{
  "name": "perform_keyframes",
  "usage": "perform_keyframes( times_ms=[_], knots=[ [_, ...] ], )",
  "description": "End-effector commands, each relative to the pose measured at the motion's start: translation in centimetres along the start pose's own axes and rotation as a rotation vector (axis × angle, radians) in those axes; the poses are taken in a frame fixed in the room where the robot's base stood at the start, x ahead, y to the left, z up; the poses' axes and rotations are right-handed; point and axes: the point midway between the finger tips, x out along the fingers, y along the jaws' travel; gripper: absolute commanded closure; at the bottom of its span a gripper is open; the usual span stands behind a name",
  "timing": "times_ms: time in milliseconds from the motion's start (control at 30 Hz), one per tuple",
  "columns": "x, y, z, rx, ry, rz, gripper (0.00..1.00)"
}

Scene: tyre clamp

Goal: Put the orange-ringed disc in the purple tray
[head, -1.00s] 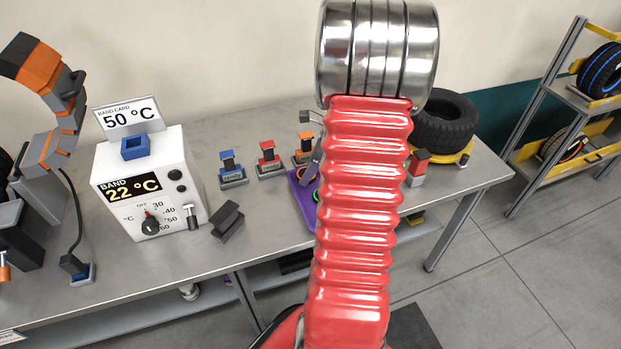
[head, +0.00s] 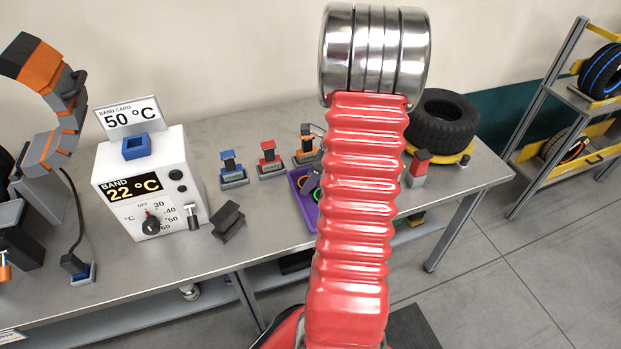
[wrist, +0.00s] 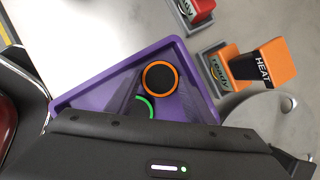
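The orange-ringed disc (wrist: 160,78) is black with an orange rim. In the wrist view it lies inside the purple tray (wrist: 90,92), beside a green-ringed disc (wrist: 146,105) that is partly hidden. In the head view the tray (head: 301,207) stands on the bench, partly covered by my red arm. My gripper (head: 312,178) shows there only as a small grey part over the tray. In the wrist view its dark body covers the near side of the tray.
An orange HEAT block (wrist: 262,66) on a stand is close to the tray, with a red block (head: 268,152) and a blue block (head: 230,162) on stands further left. The white band heater (head: 150,185) is left, a tyre (head: 442,122) right.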

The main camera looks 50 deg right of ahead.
Motion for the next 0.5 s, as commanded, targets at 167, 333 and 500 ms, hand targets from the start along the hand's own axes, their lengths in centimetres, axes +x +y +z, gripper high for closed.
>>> perform_keyframes(
  times_ms=[167, 333, 500],
  knots=[
    [0.0, 0.0, 0.0, 0.001, 0.0, 0.0, 0.47],
    [-0.1, 0.0, 0.0, 0.001, 0.0, -0.001, 0.47],
    [-1.1, -0.1, 0.1, 0.0, -0.001, -0.003, 0.47]
  ],
)
